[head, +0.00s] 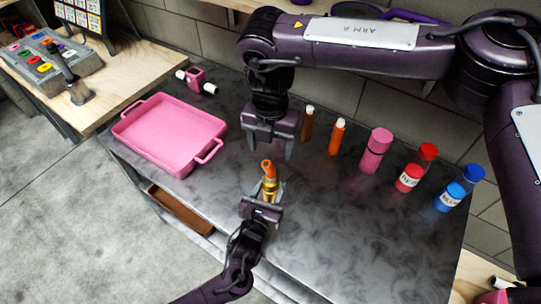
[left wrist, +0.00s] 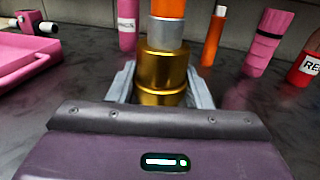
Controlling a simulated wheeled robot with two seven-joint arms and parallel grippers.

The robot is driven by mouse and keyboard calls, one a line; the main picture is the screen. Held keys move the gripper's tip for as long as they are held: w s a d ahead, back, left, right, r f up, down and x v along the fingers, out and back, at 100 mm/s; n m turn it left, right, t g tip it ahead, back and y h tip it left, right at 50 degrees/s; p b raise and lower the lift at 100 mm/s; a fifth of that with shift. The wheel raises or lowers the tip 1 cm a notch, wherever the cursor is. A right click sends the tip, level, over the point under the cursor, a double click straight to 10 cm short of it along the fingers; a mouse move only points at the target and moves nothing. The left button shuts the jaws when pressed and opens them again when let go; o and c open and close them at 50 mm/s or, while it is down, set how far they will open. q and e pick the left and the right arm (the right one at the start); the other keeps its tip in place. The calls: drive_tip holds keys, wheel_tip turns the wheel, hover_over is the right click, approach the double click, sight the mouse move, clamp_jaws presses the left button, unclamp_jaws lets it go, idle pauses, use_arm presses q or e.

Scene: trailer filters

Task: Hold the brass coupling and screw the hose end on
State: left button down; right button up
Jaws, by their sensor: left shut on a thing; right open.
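The brass coupling (head: 270,188) stands upright above the dark worktop, between the fingers of my left gripper (head: 272,192). My left gripper is shut on it; the coupling also fills the middle of the left wrist view (left wrist: 161,75). The orange hose end (head: 268,168) sits on top of the coupling, with a silver collar (left wrist: 168,32) between orange and brass in the left wrist view. I cannot tell how tightly they are joined. My right gripper (head: 270,150) is open, pointing down just above the hose end, and holds nothing.
A pink tray (head: 143,131) lies on the left of the worktop. Brown (head: 307,124), orange (head: 337,138), pink (head: 376,150), red (head: 415,168) and blue (head: 459,188) containers line the back. The front right of the worktop is clear.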

sight(268, 195)
idle(0.3)
use_arm(q)
drive_tip(key=c, duration=0.6)
unclamp_jaws()
drive_tip(key=shift+c, duration=0.2)
drive_tip(key=b+v, duration=0.1)
drive_tip(key=v, duration=0.6)
drive_tip(key=shift+s+a, duration=0.15)
drive_tip(key=shift+s, duration=0.25)
drive_tip(key=shift+f, duration=0.1)
